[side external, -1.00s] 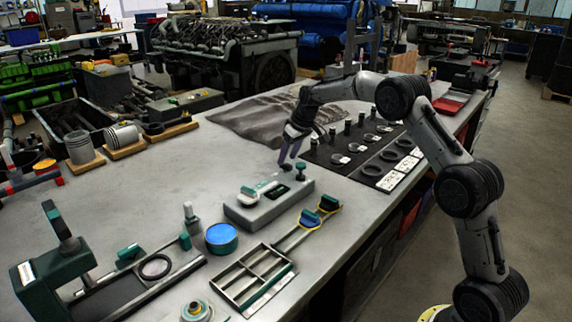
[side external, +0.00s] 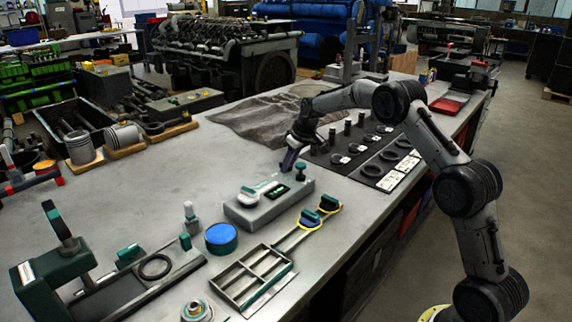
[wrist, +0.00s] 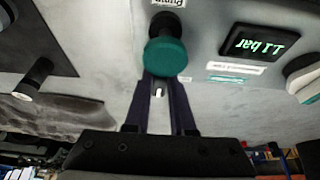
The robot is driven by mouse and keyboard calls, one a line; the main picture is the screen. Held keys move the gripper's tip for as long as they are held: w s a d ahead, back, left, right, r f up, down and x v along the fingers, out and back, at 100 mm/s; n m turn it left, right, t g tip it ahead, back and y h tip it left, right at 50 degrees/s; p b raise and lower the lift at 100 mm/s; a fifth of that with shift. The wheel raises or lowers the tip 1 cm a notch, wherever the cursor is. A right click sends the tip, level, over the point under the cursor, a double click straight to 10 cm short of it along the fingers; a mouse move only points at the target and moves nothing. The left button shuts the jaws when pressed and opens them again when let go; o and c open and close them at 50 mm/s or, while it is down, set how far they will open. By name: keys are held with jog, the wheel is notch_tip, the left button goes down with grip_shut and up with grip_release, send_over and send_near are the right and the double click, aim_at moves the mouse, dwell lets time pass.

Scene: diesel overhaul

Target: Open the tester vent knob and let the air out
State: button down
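The tester is a grey box (side external: 268,207) on the bench, with a dark display (wrist: 258,41) reading 1.1 bar, upside down in the wrist view. The vent knob (side external: 300,172) is a green cap on a dark stem at the tester's far right end; it also shows in the wrist view (wrist: 166,56). My gripper (side external: 286,165) is low beside the knob, on its far left side, tilted. In the wrist view its two dark fingers (wrist: 160,84) have a gap between them, with nothing seen held. The knob hides their tips, and I cannot tell whether they touch it.
A white and green part (side external: 248,195) sits on the tester's left end. A blue-topped round tin (side external: 221,238), a divided tray (side external: 219,287) and yellow-rimmed tools (side external: 309,219) lie nearby. A black mat (side external: 345,168) with parts is to the right.

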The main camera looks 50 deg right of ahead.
dwell(0.4)
jog(key=shift+w+a+m+h, duration=0.15)
jog(key=shift+m+h, duration=0.3)
jog(key=shift+m, duration=0.75)
jog(key=shift+s+a+m+h, duration=0.1)
jog(key=shift+m+h, duration=0.35)
jog(key=shift+m, duration=0.75)
jog(key=m, duration=0.2)
jog(key=m+g+h, duration=0.1)
jog(key=m, duration=0.1)
jog(key=shift+w+a+m+h, duration=0.2)
jog(key=shift+m+h, duration=0.1)
jog(key=shift+g, duration=0.3)
jog(key=shift+m, duration=0.3)
